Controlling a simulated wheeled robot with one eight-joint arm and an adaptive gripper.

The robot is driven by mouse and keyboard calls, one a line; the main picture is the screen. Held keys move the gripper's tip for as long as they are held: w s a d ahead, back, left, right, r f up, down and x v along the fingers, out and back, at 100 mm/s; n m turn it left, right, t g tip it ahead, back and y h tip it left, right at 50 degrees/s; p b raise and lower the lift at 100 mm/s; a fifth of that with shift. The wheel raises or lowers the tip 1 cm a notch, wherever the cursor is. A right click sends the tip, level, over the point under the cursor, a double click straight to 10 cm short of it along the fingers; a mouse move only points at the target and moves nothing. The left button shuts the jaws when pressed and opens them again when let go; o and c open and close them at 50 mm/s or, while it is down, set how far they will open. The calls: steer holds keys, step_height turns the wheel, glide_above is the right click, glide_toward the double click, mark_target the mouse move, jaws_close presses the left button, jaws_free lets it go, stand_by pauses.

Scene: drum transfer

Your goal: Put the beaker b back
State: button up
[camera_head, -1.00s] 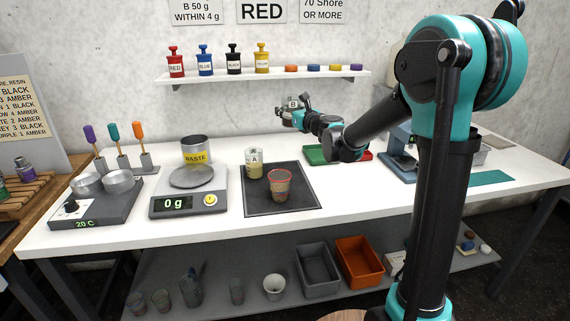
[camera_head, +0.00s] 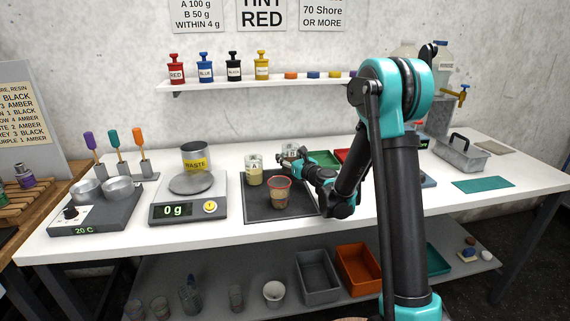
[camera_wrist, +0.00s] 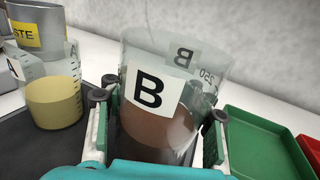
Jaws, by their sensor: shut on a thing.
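Beaker b (camera_wrist: 150,120) is clear, with a white B label and brown contents in the wrist view. My gripper (camera_wrist: 160,118) is shut on it, one finger on each side. In the head view my gripper (camera_head: 296,161) holds the beaker (camera_head: 290,150) upright near the back right corner of the dark mat (camera_head: 250,212). I cannot tell whether its base touches the surface. Beaker A (camera_head: 254,171), with yellowish contents, stands on the mat to its left, and also shows in the wrist view (camera_wrist: 54,100).
A red-rimmed cup (camera_head: 279,192) stands on the mat in front of the beakers. A scale (camera_head: 188,203) reading 0 g and a waste container (camera_head: 196,157) are to the left. A green tray (camera_head: 324,158) and a red tray (camera_head: 342,154) lie just right of my gripper.

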steer(key=shift+f, duration=1.7)
steer(key=shift+f, duration=0.1)
steer(key=o, duration=1.6)
steer(key=shift+c, duration=0.2)
